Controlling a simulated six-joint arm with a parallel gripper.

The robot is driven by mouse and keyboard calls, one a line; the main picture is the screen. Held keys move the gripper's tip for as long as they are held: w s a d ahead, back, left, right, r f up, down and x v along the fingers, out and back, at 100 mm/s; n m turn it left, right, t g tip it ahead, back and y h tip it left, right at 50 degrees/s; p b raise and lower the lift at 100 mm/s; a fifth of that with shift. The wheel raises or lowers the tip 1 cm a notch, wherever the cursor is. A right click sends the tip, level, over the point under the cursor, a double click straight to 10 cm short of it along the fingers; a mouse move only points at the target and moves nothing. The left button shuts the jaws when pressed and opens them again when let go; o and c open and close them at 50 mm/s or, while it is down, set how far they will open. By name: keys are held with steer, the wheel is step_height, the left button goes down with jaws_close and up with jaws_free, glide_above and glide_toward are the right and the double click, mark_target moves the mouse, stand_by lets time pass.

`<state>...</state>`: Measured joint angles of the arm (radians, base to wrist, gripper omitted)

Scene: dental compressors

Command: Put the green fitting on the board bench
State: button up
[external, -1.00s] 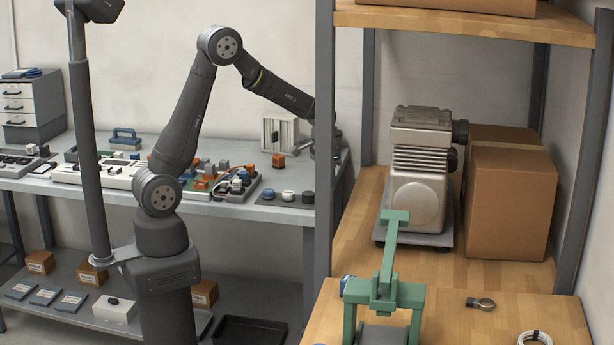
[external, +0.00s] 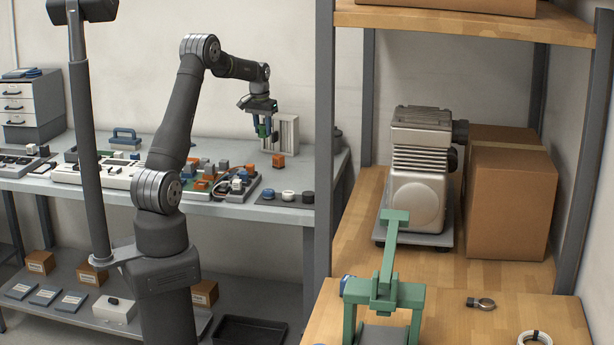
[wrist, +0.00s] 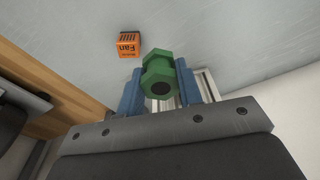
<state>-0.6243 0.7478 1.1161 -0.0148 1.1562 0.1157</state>
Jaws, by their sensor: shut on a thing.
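My gripper (wrist: 158,95) is shut on the green fitting (wrist: 159,72), which sits between the two blue fingers in the wrist view. The fitting has a hex-shaped body with a dark round hole facing the camera. In the external view my gripper (external: 265,133) is raised above the back right part of the grey bench (external: 225,207), and a bit of the green fitting (external: 262,131) shows between the fingers. The fitting is clear of the bench top. I cannot tell which surface is the board bench by any label.
A white finned unit (external: 286,134) stands behind. Boards with several small parts (external: 225,180) lie left. A shelf post (external: 324,150) rises right.

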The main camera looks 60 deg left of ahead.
steer(key=shift+s+a, duration=0.1)
steer(key=shift+a, duration=0.25)
glide_above(243, 158)
step_height(243, 158, down, 7)
steer(key=shift+a, duration=0.1)
steer(key=shift+f, duration=1.95)
steer(key=shift+f, duration=0.15)
steer(key=o, duration=1)
steer(key=r, duration=0.4)
steer(key=s+r, duration=0.1)
steer(key=r, duration=0.7)
steer(key=shift+s+d+r, duration=0.1)
steer(key=shift+s+d, duration=0.1)
steer(key=shift+d, duration=0.15)
